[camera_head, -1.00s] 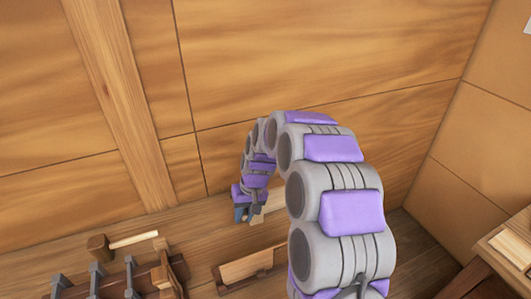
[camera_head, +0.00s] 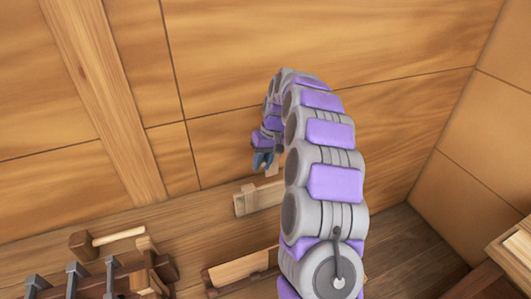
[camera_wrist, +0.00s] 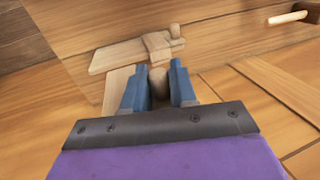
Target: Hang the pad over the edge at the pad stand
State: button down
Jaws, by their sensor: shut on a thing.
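My gripper (camera_head: 264,160) is up in front of the hull wall, fingers pointing down. Its blue fingers also show in the wrist view (camera_wrist: 159,82), shut on a small pale wooden piece, which I take to be the pad (camera_wrist: 160,90). Most of the pad is hidden by the fingers. Below the gripper is a pale plank with a small upright block (camera_head: 245,202), perhaps the pad stand; its right end is hidden behind my arm. What looks like the same plank lies beyond the fingertips in the wrist view (camera_wrist: 117,56). The pad looks apart from it, but I cannot be sure.
A low wooden holder with a pale board (camera_head: 238,270) is at the bottom middle. A mallet (camera_head: 82,243) and a rack with grey metal tools (camera_head: 75,283) are at the lower left. A wooden table (camera_head: 515,250) is at the right edge. Open floor (camera_head: 415,240) lies right of my arm.

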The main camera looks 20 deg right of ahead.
notch_tip(320, 180, down, 18)
jog(key=d+b, duration=0.2)
jog(key=b, duration=0.4)
jog(key=shift+w+r, duration=0.2)
jog(key=shift+r, duration=0.05)
dwell(1.0)
jog(key=shift+f, duration=0.2)
dwell(0.5)
jog(key=c, duration=0.8)
grip_release()
